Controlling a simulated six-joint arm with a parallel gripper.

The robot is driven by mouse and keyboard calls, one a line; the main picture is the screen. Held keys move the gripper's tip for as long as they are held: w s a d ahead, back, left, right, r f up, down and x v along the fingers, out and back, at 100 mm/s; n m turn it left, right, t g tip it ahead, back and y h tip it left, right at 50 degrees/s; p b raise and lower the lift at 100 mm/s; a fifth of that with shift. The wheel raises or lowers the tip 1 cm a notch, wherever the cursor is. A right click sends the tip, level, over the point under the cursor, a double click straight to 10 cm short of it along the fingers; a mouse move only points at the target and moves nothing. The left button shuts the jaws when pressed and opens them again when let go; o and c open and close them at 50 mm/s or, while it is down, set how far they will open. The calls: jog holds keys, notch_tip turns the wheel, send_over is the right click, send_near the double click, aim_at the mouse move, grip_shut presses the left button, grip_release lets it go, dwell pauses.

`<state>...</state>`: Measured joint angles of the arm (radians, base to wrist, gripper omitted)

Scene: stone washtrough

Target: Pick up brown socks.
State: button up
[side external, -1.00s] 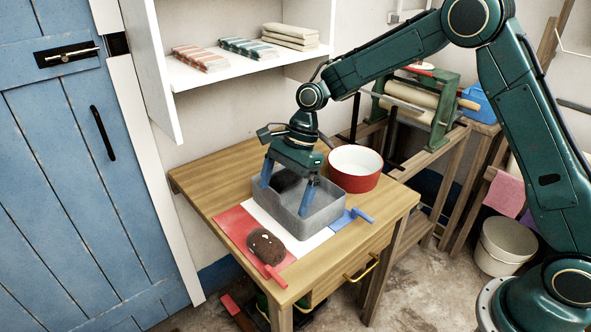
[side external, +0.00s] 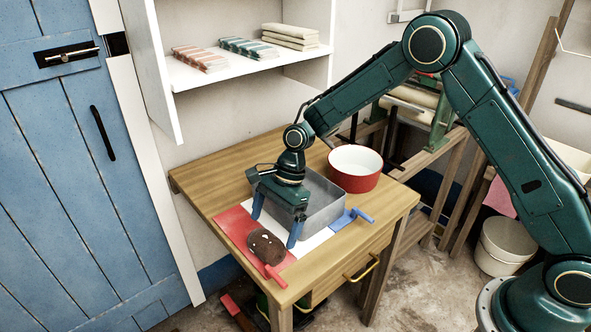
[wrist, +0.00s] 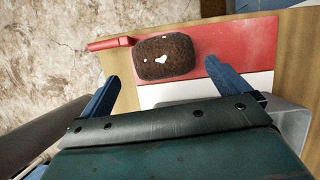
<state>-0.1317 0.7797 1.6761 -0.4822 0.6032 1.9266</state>
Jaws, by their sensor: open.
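The brown socks (side external: 266,247) are a rolled, rounded dark brown bundle with small white marks. They lie on a red mat (side external: 233,224) at the table's front left. In the wrist view the socks (wrist: 165,57) are just ahead of the finger gap, between the two blue fingers' lines. My gripper (side external: 275,230) is open and empty, pointing down, with its fingers above and slightly behind the socks. In the wrist view my gripper (wrist: 160,72) shows nothing between its fingers. Whether a finger touches the socks cannot be told.
A grey rectangular basin (side external: 325,207) stands right behind my gripper, partly hidden by it. A red bowl (side external: 354,180) with a white inside is behind that. A white strip (side external: 314,241) and a blue mat (side external: 342,223) lie beside the red mat. The table's front edge is close to the socks.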

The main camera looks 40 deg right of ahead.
aim_at(269, 235)
jog(key=shift+a+f, duration=0.15)
jog(key=shift+f, duration=0.25)
jog(key=shift+x, duration=2.6)
jog(key=shift+w, duration=0.2)
jog(key=c, duration=1.1)
jog(key=shift+o, duration=0.2)
jog(key=shift+r, duration=0.2)
notch_tip(269, 235, up, 20)
jog(key=shift+f, duration=0.15)
